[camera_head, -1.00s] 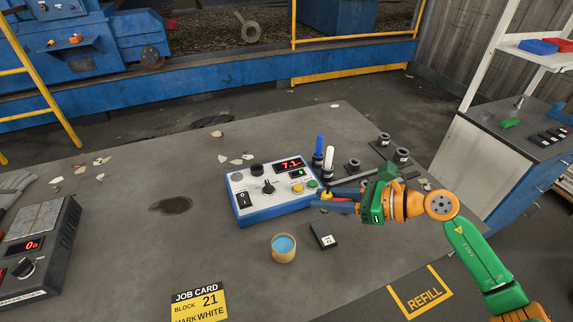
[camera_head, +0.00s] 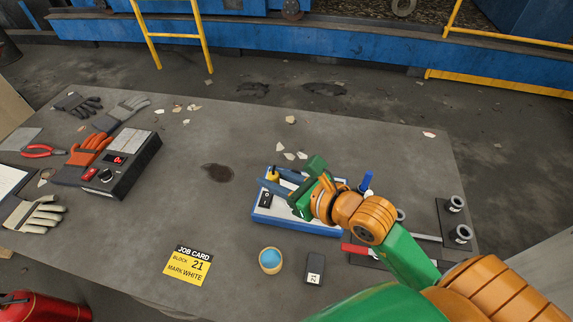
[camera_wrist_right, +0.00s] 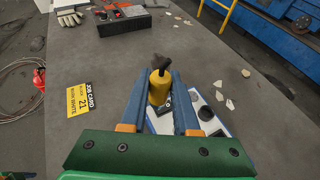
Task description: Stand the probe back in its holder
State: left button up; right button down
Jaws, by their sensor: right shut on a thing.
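My right gripper (camera_head: 270,181) is shut on the probe, a yellow body with a dark top (camera_wrist_right: 158,88), also visible in the head view (camera_head: 273,174). It holds the probe over the left part of the blue-and-white meter box (camera_head: 262,216). In the wrist view, the probe sits between the blue fingers; its lower end is hidden. Black ring holders (camera_head: 456,204) stand on a dark plate at the right of the table; which is the probe's holder I cannot tell.
A blue pen (camera_head: 366,181) stands behind my right wrist. The job card (camera_head: 188,265) lies left. A red-handled tool (camera_head: 356,249) lies right.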

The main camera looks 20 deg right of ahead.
jog(key=w+d+f+b, duration=0.2)
jog(key=w+d+f, duration=0.2)
jog(key=f, duration=0.1)
jog(key=w+d+f+b, duration=0.2)
jog(key=w+d+f, duration=0.3)
jog(key=shift+w+d+b, duration=0.2)
jog(key=shift+d+b, duration=0.1)
notch_tip(320, 180, down, 3)
jog(key=shift+w+a+r, duration=0.1)
jog(key=shift+w+a, duration=0.05)
jog(key=shift+b, duration=0.3)
pick_arm(q)
jog(key=f, duration=0.5)
jog(key=shift+w+a+f, duration=0.1)
jog(key=shift+a+f, duration=0.1)
jog(key=shift+a, duration=0.2)
pick_arm(e)
jog(key=c, duration=0.7)
grip_release()
jog(key=shift+o, duration=0.2)
